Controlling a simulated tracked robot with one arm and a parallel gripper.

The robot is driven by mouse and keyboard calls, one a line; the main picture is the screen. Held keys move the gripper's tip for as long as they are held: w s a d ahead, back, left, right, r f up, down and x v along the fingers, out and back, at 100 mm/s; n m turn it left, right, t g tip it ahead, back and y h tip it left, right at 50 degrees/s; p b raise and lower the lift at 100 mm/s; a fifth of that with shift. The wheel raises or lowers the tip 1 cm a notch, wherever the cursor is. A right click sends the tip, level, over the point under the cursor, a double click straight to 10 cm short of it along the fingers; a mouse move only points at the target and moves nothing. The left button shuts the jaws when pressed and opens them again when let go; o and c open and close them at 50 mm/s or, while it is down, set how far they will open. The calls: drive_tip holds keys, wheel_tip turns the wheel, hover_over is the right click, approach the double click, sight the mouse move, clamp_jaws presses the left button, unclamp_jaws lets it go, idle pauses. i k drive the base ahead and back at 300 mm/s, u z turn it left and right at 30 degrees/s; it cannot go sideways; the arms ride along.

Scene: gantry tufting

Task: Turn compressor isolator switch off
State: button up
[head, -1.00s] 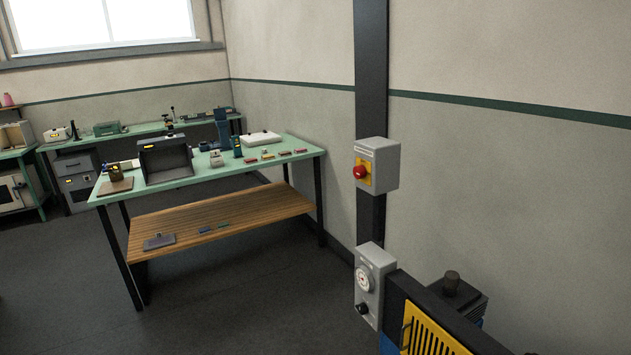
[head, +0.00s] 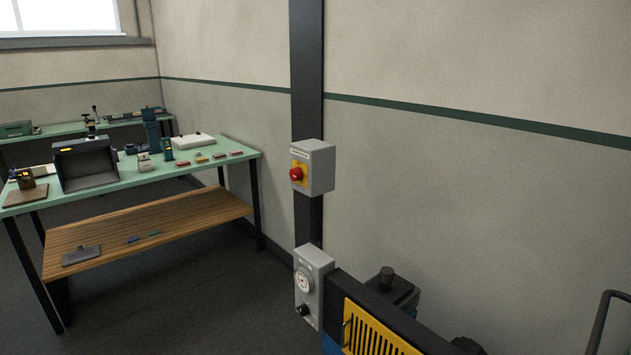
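A grey switch box (head: 319,168) is fixed to a dark upright post in the middle of the head view. Its front has a yellow plate with a red rotary knob (head: 296,174); the label above it is too small to read. Below it, a second grey box (head: 313,279) carries a round white dial (head: 303,281) and a black knob (head: 304,310). I cannot read which way the red knob is set. My gripper is not in view.
A machine with a yellow slotted guard (head: 375,332) and dark motor stands at the lower right. A green bench (head: 225,160) with small devices and a wooden lower shelf (head: 150,228) is at left. Dark floor (head: 190,300) lies clear between bench and post.

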sight(296, 175)
drive_tip(key=u, duration=0.4)
drive_tip(key=i, duration=0.7)
drive_tip(key=u, duration=0.7)
drive_tip(key=i, duration=1.6)
drive_tip(key=z, duration=0.5)
